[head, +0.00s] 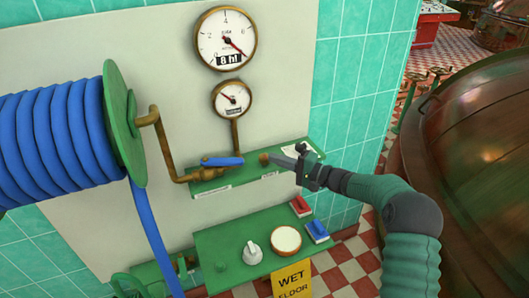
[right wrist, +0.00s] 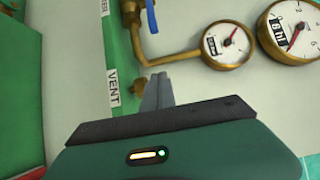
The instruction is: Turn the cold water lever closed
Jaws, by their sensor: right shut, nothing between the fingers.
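The blue lever (head: 221,161) sits on a brass valve on the green wall shelf and lies nearly level, pointing along the shelf. The blue lever also shows at the top of the right wrist view (right wrist: 151,15). My right gripper (head: 275,159) is shut and empty, to the right of the lever and apart from it. Its fingertips are close to a small brass stub (head: 264,156) on the shelf; I cannot tell if they touch. In the right wrist view the closed fingers (right wrist: 157,92) point toward the wall, beside a VENT label (right wrist: 112,87). My left gripper is not in view.
A brass pipe (head: 160,145) runs from the blue hose reel (head: 50,145) to the valve. Two gauges, a large one (head: 226,38) and a small one (head: 232,98), hang above. A green panel (head: 215,240) with knobs is below. A copper kettle (head: 470,150) stands right.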

